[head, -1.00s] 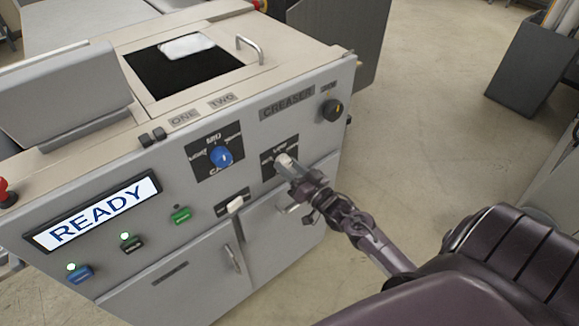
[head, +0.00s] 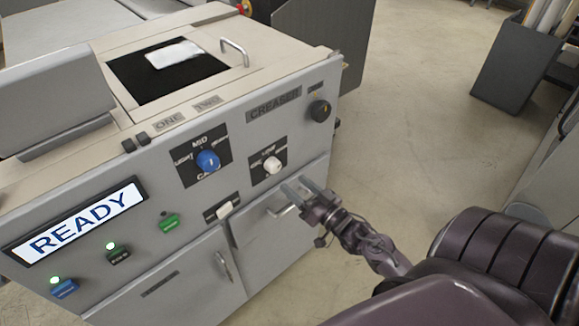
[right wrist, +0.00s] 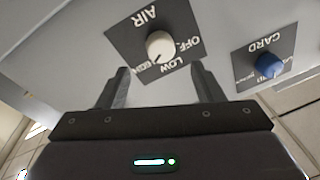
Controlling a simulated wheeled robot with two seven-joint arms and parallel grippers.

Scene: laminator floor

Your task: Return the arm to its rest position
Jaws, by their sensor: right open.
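My right gripper (head: 298,190) is open and empty in front of the machine's panel, just below and right of the white knob (head: 272,165). In the right wrist view the open fingers (right wrist: 160,88) point toward the panel, and the white knob (right wrist: 161,46) on its dark AIR plate shows beyond them, apart from the fingers. My right arm comes in from the lower right of the head view. My left gripper is not in view.
The grey machine (head: 290,135) carries a blue knob (head: 208,160), a black knob (head: 319,110), a READY display (head: 80,222) and several buttons. A door handle (head: 279,211) is close to my gripper. Open floor (head: 400,110) lies right of the machine; a dark bin (head: 515,70) stands beyond.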

